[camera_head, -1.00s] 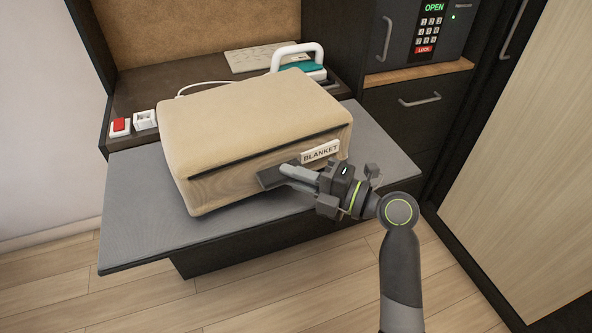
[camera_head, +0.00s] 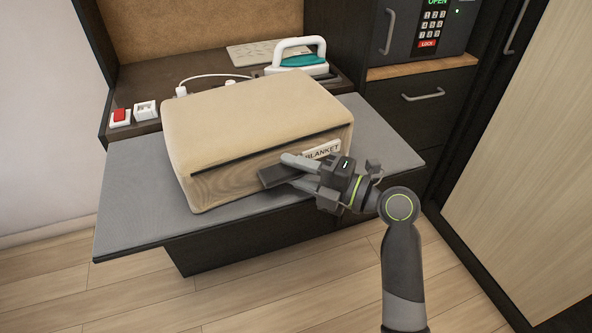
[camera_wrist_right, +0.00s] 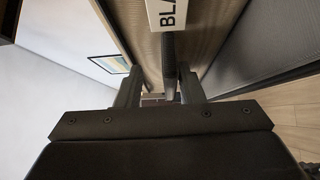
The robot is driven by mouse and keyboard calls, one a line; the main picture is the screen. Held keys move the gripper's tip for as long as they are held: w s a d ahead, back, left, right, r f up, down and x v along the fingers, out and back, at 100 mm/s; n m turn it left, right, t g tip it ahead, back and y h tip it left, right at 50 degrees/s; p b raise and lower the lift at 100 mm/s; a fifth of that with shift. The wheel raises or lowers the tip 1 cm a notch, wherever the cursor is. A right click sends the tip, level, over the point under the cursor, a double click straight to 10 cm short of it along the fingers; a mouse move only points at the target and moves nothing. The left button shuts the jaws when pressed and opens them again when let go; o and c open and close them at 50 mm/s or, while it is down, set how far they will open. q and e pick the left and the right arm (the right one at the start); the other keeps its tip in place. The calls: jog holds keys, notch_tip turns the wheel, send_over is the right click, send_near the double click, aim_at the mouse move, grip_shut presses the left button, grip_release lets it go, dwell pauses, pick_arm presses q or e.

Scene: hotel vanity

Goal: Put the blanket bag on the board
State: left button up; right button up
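The beige blanket bag (camera_head: 250,120) lies flat on the grey ironing board (camera_head: 135,220), with a dark seam and a white BLANKET label (camera_head: 322,151) on its front. The label also shows in part in the right wrist view (camera_wrist_right: 167,14). A dark handle strap (camera_head: 276,176) sticks out from the bag's front. My right gripper (camera_head: 292,170) is at this front face, with its fingers spread apart. In the right wrist view the dark strap (camera_wrist_right: 169,55) shows between the fingers, with gaps beside it. My left gripper is not in view.
Behind the bag, a white and teal iron (camera_head: 298,61) stands on the dark shelf. A red switch (camera_head: 120,116) and a socket (camera_head: 146,109) are at the left. A safe (camera_head: 430,30) and drawers are at the right. Bare board shows left and right of the bag.

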jog(key=shift+f, duration=0.2)
jog(key=shift+d, duration=0.15)
jog(key=shift+s+d, duration=0.15)
jog(key=shift+d, duration=0.1)
pick_arm(q)
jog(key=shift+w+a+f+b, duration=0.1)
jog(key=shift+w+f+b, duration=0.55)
jog(key=shift+b, duration=0.6)
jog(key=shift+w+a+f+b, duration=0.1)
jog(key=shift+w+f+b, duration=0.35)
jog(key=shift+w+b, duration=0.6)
pick_arm(e)
jog(key=shift+v, duration=8.3)
